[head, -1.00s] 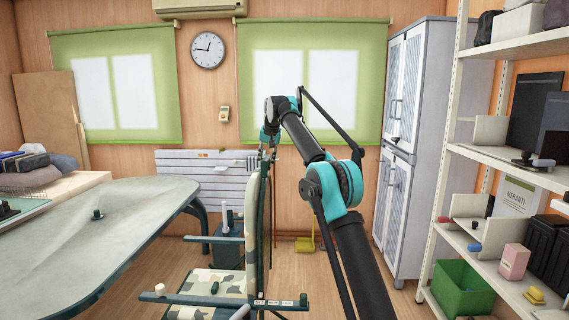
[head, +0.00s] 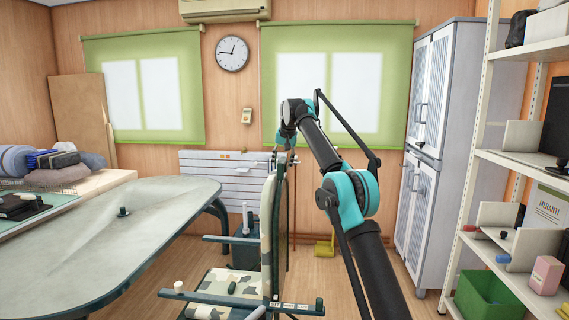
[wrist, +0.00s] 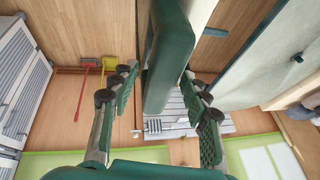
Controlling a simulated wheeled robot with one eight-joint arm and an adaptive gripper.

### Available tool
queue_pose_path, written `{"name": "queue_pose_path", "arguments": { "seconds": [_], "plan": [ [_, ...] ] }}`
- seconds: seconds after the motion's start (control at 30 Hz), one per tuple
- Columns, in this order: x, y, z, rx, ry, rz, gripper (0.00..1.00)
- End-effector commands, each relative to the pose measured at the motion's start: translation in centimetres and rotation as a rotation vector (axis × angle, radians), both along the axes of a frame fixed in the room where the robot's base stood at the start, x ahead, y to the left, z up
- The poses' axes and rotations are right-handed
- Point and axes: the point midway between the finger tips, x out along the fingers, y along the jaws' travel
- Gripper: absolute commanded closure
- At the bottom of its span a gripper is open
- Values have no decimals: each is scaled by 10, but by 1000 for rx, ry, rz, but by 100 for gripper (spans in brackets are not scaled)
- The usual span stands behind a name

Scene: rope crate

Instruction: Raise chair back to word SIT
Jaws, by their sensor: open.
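The chair has a camouflage-patterned back (head: 268,228), standing nearly upright, and a matching seat (head: 226,286). Small labels (head: 290,307) line a bar at the seat's side; their words are too small to read. My gripper (head: 283,157) is at the top of the chair back, partly hidden by my arm. In the wrist view my gripper (wrist: 160,96) is open, with one finger on each side of the dark green chair-back frame (wrist: 166,62). Gaps show between the frame and both fingers.
A large grey-topped table (head: 130,235) stands left of the chair. A shelf unit (head: 476,160) and a grey cabinet (head: 425,150) stand on the right, with a green bin (head: 487,298) low on the shelf. A yellow dustpan (head: 325,246) is by the back wall.

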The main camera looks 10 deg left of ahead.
Motion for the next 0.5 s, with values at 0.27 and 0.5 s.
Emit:
{"name": "queue_pose_path", "arguments": {
  "seconds": [0.27,0.5],
  "plan": [
    [-11,-5,27,0,0,0,53],
    [-21,-9,45,1,0,0,53]
  ]
}}
